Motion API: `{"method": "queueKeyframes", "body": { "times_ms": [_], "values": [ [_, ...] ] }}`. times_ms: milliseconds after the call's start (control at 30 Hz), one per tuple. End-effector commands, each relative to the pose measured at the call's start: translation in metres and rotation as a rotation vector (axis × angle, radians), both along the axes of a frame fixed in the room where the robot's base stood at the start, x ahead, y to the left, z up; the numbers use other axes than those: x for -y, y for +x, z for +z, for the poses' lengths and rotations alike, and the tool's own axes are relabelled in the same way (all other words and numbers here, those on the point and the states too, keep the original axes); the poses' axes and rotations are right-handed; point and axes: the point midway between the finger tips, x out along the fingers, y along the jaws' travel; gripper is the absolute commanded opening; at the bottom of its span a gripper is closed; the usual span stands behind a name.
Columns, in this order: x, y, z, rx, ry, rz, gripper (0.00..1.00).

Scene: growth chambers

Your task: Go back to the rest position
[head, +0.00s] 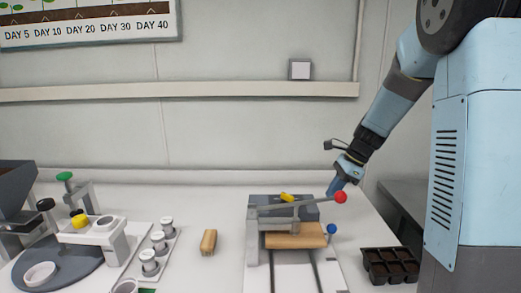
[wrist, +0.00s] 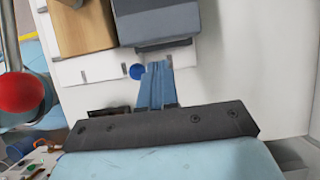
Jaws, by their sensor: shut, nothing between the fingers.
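My gripper (head: 336,186) hangs at the end of my blue arm, behind and right of a bench press-like device (head: 252,235) with a red-knobbed lever (head: 340,197). In the wrist view the fingers of my gripper (wrist: 157,70) are together with nothing between them. Their tips are beside a blue knob (wrist: 137,71), which also shows in the head view (head: 332,229). Whether they touch it I cannot tell. The red knob is large at the left of the wrist view (wrist: 20,92).
A wooden block (head: 295,236) sits in the device. A smaller wooden piece (head: 208,242) lies left of it. A black seedling tray (head: 390,265) is at the right. Capped jars (head: 159,242) and a dark round platform (head: 60,268) stand left. Bare white tabletop lies between them.

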Motion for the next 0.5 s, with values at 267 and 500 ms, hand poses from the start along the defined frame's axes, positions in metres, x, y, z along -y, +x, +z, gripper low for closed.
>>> {"method": "queueKeyframes", "body": {
  "times_ms": [267, 500],
  "values": [
    [0.011, -0.029, 0.028, 0.125, -0.056, 0.119, 0.00],
    [0.026, -0.074, 0.061, 0.304, -0.169, 0.314, 0.00]
  ]
}}
